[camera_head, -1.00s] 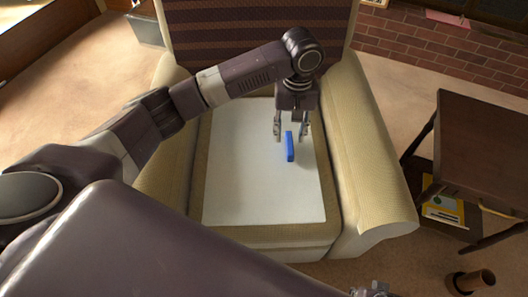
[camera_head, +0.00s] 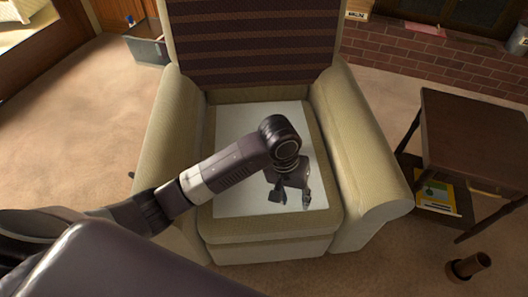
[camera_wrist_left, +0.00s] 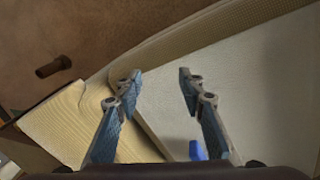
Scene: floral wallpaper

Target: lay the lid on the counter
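A small blue piece (camera_wrist_left: 197,150) shows partly in the left wrist view, close to the base of one finger; I cannot tell whether it is the lid. It is hidden in the head view, where my arm covers part of the white panel (camera_head: 235,130) on the armchair seat. My left gripper (camera_head: 290,200) hangs over the front right part of this panel. In the left wrist view its two fingers (camera_wrist_left: 158,75) stand wide apart with nothing between the tips. No counter shows clearly. My right gripper is out of view.
The armchair's arms (camera_head: 361,150) rise on both sides of the seat. A dark side table (camera_head: 470,135) stands at the right, with a brown cylinder (camera_head: 468,267) on the floor before it. A grey bin (camera_head: 147,48) stands at the back left. Carpet is clear at the left.

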